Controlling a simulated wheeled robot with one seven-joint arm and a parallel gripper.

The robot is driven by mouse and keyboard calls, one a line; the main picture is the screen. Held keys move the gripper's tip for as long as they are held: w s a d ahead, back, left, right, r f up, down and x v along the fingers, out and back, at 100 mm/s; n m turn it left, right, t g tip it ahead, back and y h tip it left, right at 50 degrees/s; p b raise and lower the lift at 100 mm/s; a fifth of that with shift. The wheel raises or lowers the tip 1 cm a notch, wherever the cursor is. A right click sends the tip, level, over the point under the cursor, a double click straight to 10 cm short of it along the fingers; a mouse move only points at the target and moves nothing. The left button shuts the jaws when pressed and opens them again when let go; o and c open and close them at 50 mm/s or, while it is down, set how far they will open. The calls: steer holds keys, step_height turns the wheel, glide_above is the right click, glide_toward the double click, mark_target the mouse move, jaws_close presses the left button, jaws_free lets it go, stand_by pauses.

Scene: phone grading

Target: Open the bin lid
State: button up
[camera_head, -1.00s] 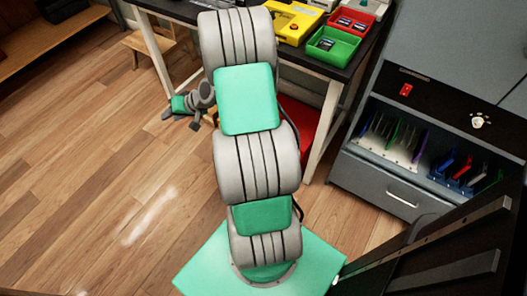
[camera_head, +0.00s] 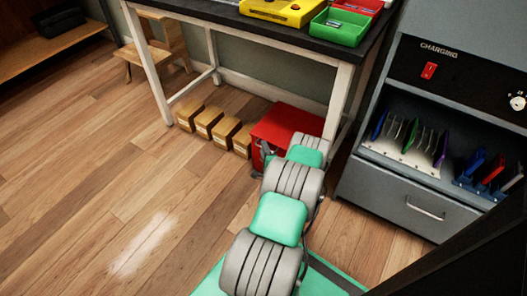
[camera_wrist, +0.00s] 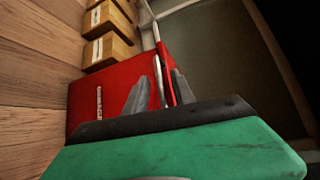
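The red bin (camera_head: 285,122) stands on the floor under the table, its flat red top looking closed. In the wrist view the red bin (camera_wrist: 90,100) fills the middle, with small white lettering on one face. My gripper (camera_head: 262,158) is low at the bin's front left side, partly hidden by my arm in the head view. In the wrist view my gripper (camera_wrist: 159,82) has its two grey fingers apart, with a narrow red edge and a pale strip visible between them. Whether the fingers touch the bin is unclear.
Several small brown boxes (camera_head: 208,121) stand in a row left of the bin. The white table leg (camera_head: 338,100) is close to its right. A grey charging cabinet (camera_head: 395,190) with a drawer stands further right. Wooden floor (camera_head: 120,190) is clear at left.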

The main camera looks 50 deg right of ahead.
steer(key=shift+w+d, duration=0.35)
steer(key=shift+w, duration=0.1)
jaws_close()
stand_by(1.1)
